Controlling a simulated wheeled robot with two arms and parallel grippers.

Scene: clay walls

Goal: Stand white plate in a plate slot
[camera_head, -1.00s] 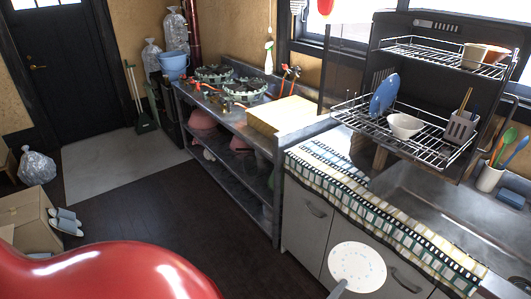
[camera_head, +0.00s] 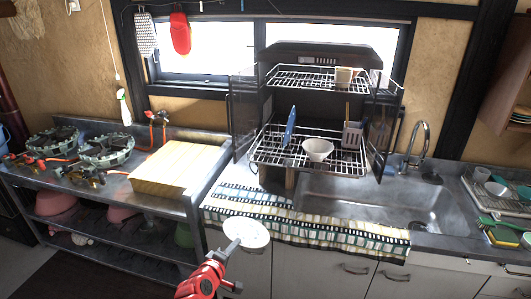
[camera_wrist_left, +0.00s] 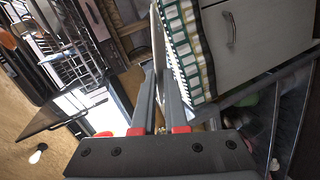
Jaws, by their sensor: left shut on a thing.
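My left gripper (camera_head: 231,246) is shut on the white plate (camera_head: 250,233), held in front of the counter edge and the checked cloth. In the left wrist view the plate (camera_wrist_left: 158,40) shows nearly edge-on between the fingers. The two-tier wire dish rack (camera_head: 265,158) is above the sink, up and to the right of my gripper. A blue plate (camera_head: 290,125) stands upright on its lower tier, beside a white bowl (camera_head: 318,150). Single slots are too small to tell apart. My right gripper is not in view.
A utensil holder (camera_head: 352,136) is on the lower tier at the right; cups (camera_head: 344,76) are on the upper tier. Dark side panels flank the rack. The sink (camera_head: 370,200) and faucet (camera_head: 420,142) are below and right. A wooden board (camera_head: 175,167) lies left.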

